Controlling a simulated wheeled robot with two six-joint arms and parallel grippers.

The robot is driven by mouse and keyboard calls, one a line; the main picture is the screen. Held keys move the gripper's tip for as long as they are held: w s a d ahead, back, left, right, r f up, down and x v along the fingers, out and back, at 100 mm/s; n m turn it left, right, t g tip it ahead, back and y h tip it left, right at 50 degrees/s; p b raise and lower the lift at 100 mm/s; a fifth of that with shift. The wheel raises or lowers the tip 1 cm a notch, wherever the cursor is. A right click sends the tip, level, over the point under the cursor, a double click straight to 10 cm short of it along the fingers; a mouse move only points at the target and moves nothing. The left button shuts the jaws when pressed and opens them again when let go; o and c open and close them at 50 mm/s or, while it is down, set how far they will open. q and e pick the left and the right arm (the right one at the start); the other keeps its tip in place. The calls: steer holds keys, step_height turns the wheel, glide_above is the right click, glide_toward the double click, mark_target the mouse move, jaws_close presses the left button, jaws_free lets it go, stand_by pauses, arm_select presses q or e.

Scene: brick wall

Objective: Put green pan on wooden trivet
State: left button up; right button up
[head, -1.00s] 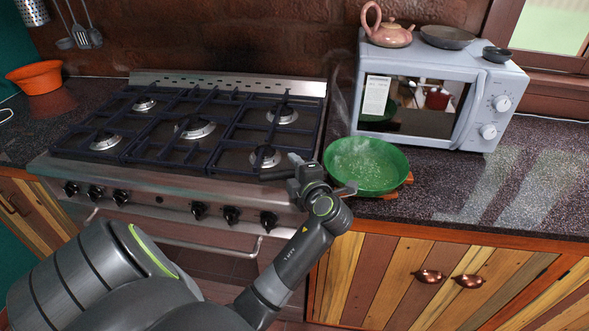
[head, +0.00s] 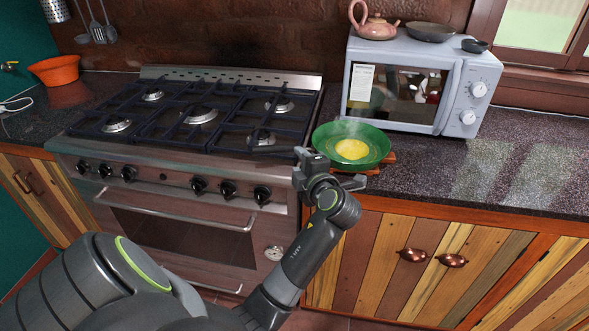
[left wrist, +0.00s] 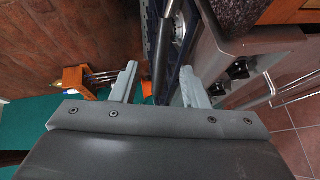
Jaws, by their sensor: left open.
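The green pan (head: 351,146) stands at the front of the dark counter, right of the stove. A round yellow patch, like an egg, shows inside it. A piece of wooden trivet (head: 389,160) shows under its right edge; the rest is hidden, and the pan appears to rest on it. My left gripper (head: 330,168) is open, just in front of and left of the pan. In the left wrist view its two fingers (left wrist: 158,86) are spread, with a dark bar beyond them that I cannot identify. My right gripper is not in view.
The gas stove (head: 190,115) is left of the pan. A microwave (head: 393,85) stands behind it, bearing a teapot (head: 374,18) and dark dishes. The counter right of the microwave is clear (head: 500,175). An orange bowl (head: 54,70) sits at far left.

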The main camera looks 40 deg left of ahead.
arm_select(q)
steer(key=s+d+f+m+h, duration=0.2)
steer(key=f+m+h, duration=0.2)
steer(key=f+m, duration=0.55)
steer(key=s+d+f+m+t+h, duration=0.1)
steer(key=s+d+f+m+h, duration=0.3)
steer(key=f, duration=1)
steer(key=s+d+f+m+h, duration=0.1)
steer(key=f+m+h, duration=0.2)
steer(key=f+m, duration=0.75)
steer(key=s+f+m+g+h, duration=0.15)
steer(key=s+f+g, duration=0.25)
steer(key=s+f, duration=1.25)
steer(key=s+f+g, duration=0.1)
steer(key=s+f, duration=0.2)
steer(key=s, duration=0.4)
steer(key=s+f+m+g, duration=0.1)
steer(key=s+f, duration=0.2)
steer(key=s, duration=0.5)
steer(key=s+d+f+m+g, duration=0.1)
steer(key=s+f, duration=0.2)
steer(key=s, duration=0.4)
steer(key=shift+s+f+g, duration=0.2)
steer(key=shift+f+g, duration=0.05)
steer(key=shift+g, duration=0.05)
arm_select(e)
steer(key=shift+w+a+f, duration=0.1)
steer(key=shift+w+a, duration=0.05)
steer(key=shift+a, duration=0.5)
